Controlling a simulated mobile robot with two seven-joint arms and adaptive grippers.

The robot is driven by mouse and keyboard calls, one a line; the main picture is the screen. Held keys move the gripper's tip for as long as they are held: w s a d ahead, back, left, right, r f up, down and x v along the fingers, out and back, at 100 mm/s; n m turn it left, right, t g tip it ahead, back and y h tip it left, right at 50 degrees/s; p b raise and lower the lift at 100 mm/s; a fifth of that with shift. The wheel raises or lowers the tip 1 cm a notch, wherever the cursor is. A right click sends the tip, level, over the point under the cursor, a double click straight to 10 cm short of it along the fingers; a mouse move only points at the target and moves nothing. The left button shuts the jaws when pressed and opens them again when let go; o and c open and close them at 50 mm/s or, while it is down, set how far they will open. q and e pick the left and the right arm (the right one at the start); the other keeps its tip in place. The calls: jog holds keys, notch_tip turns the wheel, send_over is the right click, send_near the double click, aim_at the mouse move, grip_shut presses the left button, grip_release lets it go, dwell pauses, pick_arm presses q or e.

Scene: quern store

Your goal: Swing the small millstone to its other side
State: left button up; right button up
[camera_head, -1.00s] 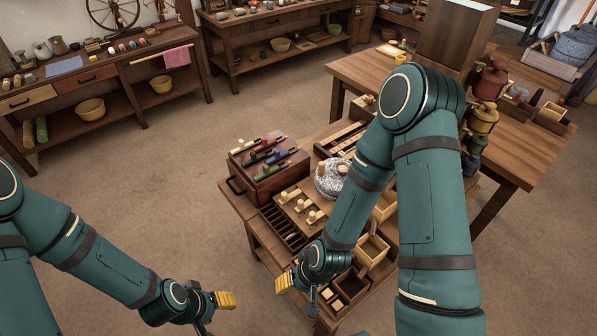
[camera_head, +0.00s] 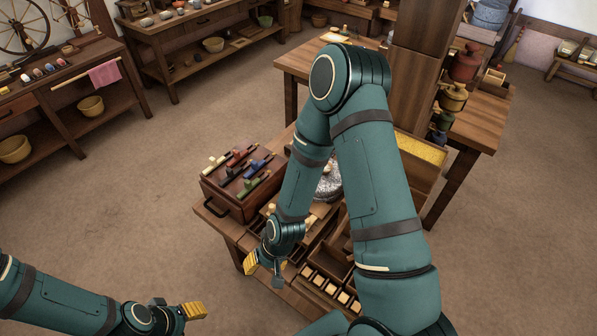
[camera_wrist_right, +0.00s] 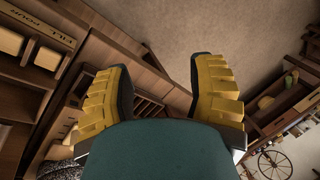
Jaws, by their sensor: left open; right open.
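The small millstone (camera_head: 328,188), a round grey speckled stone, sits on the low work table (camera_head: 214,222). My right arm hides most of it in the head view, including any handle. A speckled grey edge of it shows at the lower left of the right wrist view (camera_wrist_right: 62,171). My right gripper (camera_head: 265,270) is open and empty over the table's near left edge, apart from the stone. Its two yellow-padded fingers stand wide apart in the right wrist view (camera_wrist_right: 160,95). My left gripper (camera_head: 190,311) is open and empty over the floor, left of the table.
A wooden chest (camera_head: 236,190) with coloured handled pieces on top stands at the table's left. Compartment trays (camera_head: 329,287) fill the table's near part. A higher table (camera_head: 305,66) with a tall wooden cabinet and coloured mills stands behind. Open floor (camera_head: 150,185) lies to the left.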

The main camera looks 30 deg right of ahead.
jog(key=w+d+r+m+h, duration=0.1)
jog(key=w+d+r+m, duration=0.25)
jog(key=w+d, duration=1.05)
jog(key=w+d+r+m+g+h, duration=0.1)
jog(key=w+d+r+m+h, duration=0.1)
jog(key=w+d+r+m, duration=0.55)
jog(key=d+f+b, duration=0.1)
jog(key=f, duration=0.2)
jog(key=d+f+n, duration=0.1)
jog(key=d+f, duration=0.1)
jog(key=f, duration=0.2)
jog(key=d+f+n+b, duration=0.1)
jog(key=f, duration=0.3)
jog(key=shift+w+d+f+b, duration=0.1)
jog(key=shift+w+d+b, duration=0.2)
jog(key=shift+w+b, duration=0.1)
grip_shut()
